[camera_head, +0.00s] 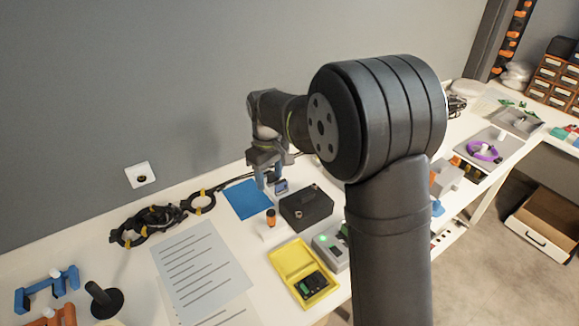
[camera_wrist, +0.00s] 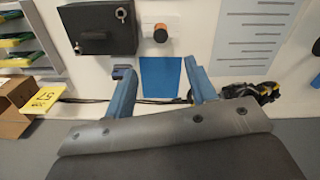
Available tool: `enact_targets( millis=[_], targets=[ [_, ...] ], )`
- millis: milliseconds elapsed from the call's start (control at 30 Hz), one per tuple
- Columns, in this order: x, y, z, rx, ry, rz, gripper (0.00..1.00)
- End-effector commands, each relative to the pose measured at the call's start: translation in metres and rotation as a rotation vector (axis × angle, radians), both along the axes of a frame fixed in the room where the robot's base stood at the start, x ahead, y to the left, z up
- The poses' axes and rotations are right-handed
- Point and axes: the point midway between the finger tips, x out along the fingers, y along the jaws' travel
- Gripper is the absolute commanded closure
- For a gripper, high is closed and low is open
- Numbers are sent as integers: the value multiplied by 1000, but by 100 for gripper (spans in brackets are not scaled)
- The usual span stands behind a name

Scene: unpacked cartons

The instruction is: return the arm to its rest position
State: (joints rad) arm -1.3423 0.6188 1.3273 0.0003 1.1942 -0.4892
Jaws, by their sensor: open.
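My gripper (camera_head: 265,174) hangs at the end of my arm above the back of the white table, over the right side of a blue mat (camera_head: 243,201). In the wrist view its two blue fingers (camera_wrist: 162,92) are apart, with nothing between them. The blue mat (camera_wrist: 161,75) shows beyond the fingers in that view. A small dark blue item (camera_head: 281,186) is beside the fingers in the head view; I cannot tell how far below them it lies. My arm hides part of the table on the right.
A black box (camera_head: 306,208) and an orange-capped bottle (camera_head: 270,217) stand near the mat. A yellow tray (camera_head: 303,272), a printed sheet (camera_head: 205,270) and coiled black cables (camera_head: 147,226) lie around. A grey wall (camera_head: 120,80) rises behind. A cardboard carton (camera_wrist: 18,105) shows in the wrist view.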

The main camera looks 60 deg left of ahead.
Motion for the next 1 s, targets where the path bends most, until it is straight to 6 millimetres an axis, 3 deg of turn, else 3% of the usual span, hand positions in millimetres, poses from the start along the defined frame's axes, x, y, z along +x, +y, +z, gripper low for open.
enact_targets(
  millis=[267, 800, 1000],
  targets=[
    [0, -1, -30, -4, 1, 0, 49],
    [0, -1, -137, -4, 1, 0, 49],
    [0, 0, -165, -2, 0, 0, 49]
  ],
)
